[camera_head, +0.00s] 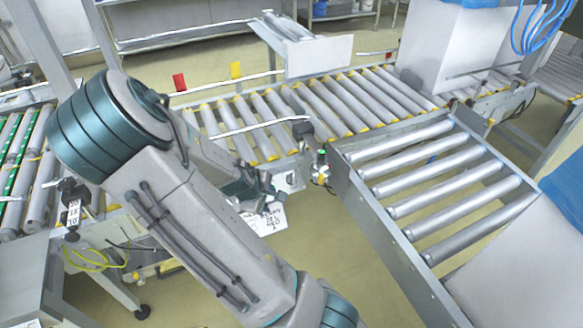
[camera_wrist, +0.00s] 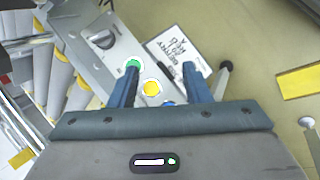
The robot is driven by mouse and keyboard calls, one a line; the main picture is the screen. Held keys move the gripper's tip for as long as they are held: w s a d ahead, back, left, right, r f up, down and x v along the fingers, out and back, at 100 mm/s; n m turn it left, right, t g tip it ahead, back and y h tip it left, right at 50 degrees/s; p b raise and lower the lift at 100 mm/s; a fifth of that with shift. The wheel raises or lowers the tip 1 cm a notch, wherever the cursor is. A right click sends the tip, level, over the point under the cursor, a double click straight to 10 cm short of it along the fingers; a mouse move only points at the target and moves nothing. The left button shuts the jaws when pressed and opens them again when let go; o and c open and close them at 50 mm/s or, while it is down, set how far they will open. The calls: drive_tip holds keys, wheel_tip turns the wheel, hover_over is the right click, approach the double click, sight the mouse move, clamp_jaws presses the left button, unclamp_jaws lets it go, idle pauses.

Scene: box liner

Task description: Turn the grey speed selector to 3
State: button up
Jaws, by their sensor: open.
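In the wrist view, the grey speed selector (camera_wrist: 103,39) is a round dark knob with a ridge, near the far end of a light grey control panel (camera_wrist: 90,62). Its numerals and setting are too small to read. My gripper (camera_wrist: 160,68) is open, with two blue fingers pointing towards the panel and nothing held between them. The selector lies beyond and left of the left fingertip, apart from it. In the head view, my gripper (camera_head: 258,188) is beside the conveyor, with the panel (camera_head: 289,179) just right of it. The selector cannot be made out there.
A green button (camera_wrist: 133,64), a yellow button (camera_wrist: 151,88) and a partly hidden blue button (camera_wrist: 168,103) share the panel. A white sign (camera_wrist: 178,52) with black lettering is beside it. The roller conveyor (camera_head: 315,105) runs behind, and another roller section (camera_head: 440,175) stands right.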

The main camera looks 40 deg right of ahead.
sight(293, 179)
drive_tip(key=w+d+r+n+t+h+p, duration=0.1)
drive_tip(key=w+d+r+n+h+p, duration=0.15)
drive_tip(key=d+r, duration=0.2)
drive_tip(key=b+x, duration=0.2)
drive_tip(key=x, duration=0.5)
drive_tip(key=b+x, duration=0.1)
drive_tip(key=x, duration=0.6)
drive_tip(key=shift+s+b, duration=0.2)
drive_tip(key=shift+b, duration=0.2)
drive_tip(key=c, duration=0.7)
